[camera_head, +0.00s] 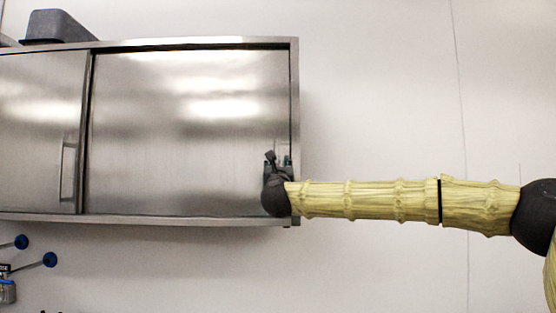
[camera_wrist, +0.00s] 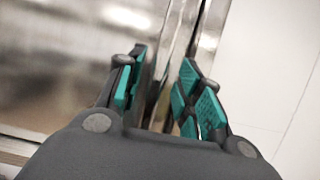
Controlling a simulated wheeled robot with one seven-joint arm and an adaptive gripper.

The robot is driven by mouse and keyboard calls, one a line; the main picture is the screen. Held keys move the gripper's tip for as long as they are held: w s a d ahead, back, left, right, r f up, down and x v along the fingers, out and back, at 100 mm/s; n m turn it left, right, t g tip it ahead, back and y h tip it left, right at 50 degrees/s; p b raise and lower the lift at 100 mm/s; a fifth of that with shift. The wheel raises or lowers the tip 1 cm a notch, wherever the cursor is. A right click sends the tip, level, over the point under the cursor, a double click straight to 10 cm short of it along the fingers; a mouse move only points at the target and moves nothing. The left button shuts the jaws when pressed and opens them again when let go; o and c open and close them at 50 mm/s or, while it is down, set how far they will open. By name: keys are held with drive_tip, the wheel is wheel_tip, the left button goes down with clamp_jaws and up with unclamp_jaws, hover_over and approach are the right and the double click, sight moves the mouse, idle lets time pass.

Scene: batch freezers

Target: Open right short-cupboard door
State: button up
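The right short-cupboard door (camera_head: 185,120) is a brushed-steel panel, closed flat in its frame. My gripper (camera_head: 278,160) is at the door's lower right, by the right frame edge. In the wrist view, my gripper (camera_wrist: 163,88) has its teal-padded fingers apart, one on each side of a narrow vertical metal strip. I cannot tell whether this strip is the door's handle or the frame edge, or whether a finger touches it. My gripper covers this part of the door in the head view, and no handle shows clearly there.
The left door (camera_head: 38,130) has a vertical bar handle (camera_head: 68,172) near its right edge. A grey bin (camera_head: 58,26) stands on the cupboard top. Blue-ended items (camera_head: 48,260) are below left. Bare white wall (camera_head: 380,90) lies to the right.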

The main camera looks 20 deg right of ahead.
drive_tip(key=shift+w+d, duration=0.15)
drive_tip(key=shift+w, duration=0.5)
drive_tip(key=shift+r, duration=0.1)
drive_tip(key=shift+c, duration=0.6)
clamp_jaws()
